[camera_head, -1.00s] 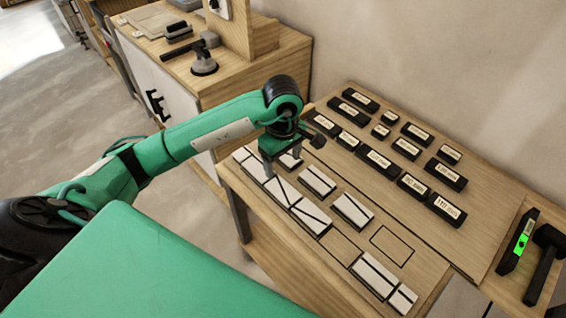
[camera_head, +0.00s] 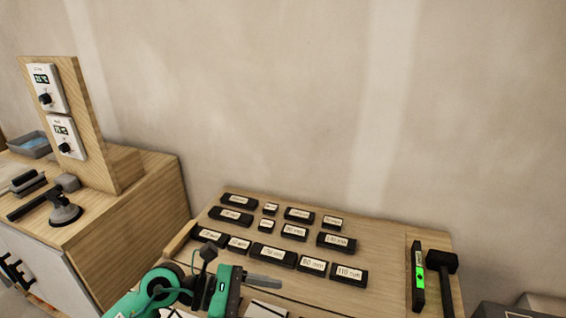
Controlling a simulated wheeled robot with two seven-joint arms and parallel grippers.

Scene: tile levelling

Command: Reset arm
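My green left arm comes in at the bottom, with its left gripper (camera_head: 268,282) over the near part of the wooden tile table (camera_head: 395,291). Its grey fingers point right and no held object shows; I cannot tell how far apart they are. Behind it, several black blocks with white size labels, such as the 110 mm block (camera_head: 349,275), stand in rows on the table. White tile pieces (camera_head: 267,310) show only partly at the lower edge, below the gripper. My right gripper is out of view.
A green-lit level (camera_head: 418,278) and a black hammer (camera_head: 443,276) lie at the table's right end. On the left, a wooden cabinet (camera_head: 120,240) holds a suction cup tool (camera_head: 63,211) and a panel (camera_head: 88,115) with two dial units. The wall rises behind; space above the blocks is free.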

